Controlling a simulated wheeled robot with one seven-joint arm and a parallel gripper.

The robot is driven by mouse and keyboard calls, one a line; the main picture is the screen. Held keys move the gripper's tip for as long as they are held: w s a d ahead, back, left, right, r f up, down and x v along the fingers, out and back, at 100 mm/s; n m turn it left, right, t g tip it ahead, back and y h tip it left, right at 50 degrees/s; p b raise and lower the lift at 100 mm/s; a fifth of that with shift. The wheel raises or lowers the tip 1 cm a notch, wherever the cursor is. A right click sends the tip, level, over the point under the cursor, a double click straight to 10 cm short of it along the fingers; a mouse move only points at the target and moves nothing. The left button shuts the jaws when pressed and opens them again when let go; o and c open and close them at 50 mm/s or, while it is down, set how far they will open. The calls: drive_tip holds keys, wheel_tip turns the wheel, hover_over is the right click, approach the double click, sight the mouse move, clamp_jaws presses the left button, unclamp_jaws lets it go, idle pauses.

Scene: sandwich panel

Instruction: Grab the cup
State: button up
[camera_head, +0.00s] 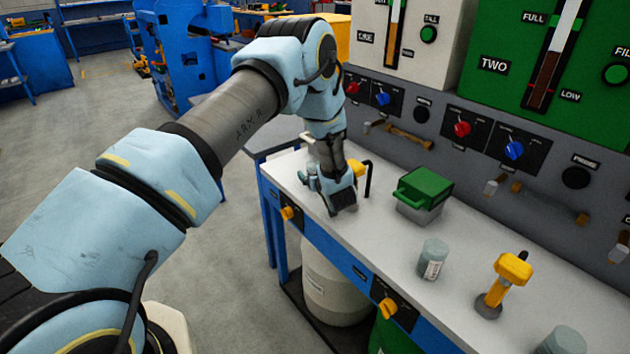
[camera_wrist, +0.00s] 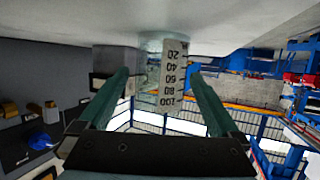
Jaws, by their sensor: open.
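In the wrist view a clear cup (camera_wrist: 150,52) with a white scale strip marked 20 to 100 appears upside down, its base at the pale counter. My gripper (camera_wrist: 160,85) is open, with one green finger on each side of the cup in the picture. I cannot tell whether the fingers touch it. In the head view my gripper (camera_head: 342,200) is low over the far left part of the counter and hides most of what is there. Another clear cup (camera_head: 433,259) with a white label stands upright further right on the counter, apart from my gripper.
The white counter (camera_head: 395,248) also holds a green-lidded box (camera_head: 424,195), a yellow-handled valve (camera_head: 508,280) and another cup-like container (camera_head: 562,342) at the lower edge. A control panel with knobs (camera_head: 463,129) stands behind. Yellow knobs (camera_head: 388,307) stick out in front.

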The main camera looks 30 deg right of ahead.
drive_tip(key=shift+c, duration=0.2)
drive_tip(key=c, duration=1.4)
